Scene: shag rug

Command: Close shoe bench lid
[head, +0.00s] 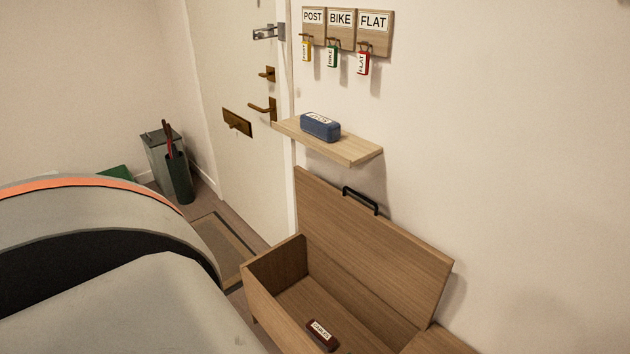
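The wooden shoe bench (260,285) stands against the wall at the lower right of the head view. Its lid (375,250) is open, raised and leaning back toward the wall. A black handle (360,200) sits on the lid's upper edge. Inside the bench lies a small dark red-brown box (322,335) with a white label. The bench's front is partly cut off by the bottom edge and by my own grey body part. Neither of my grippers shows.
A wooden shelf (350,149) with a blue labelled case (320,127) juts from the wall above the lid. Labelled key tags hang from a rack (341,32). A door (240,60), floor mat (225,240) and dark umbrella stand (180,180) are to the left.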

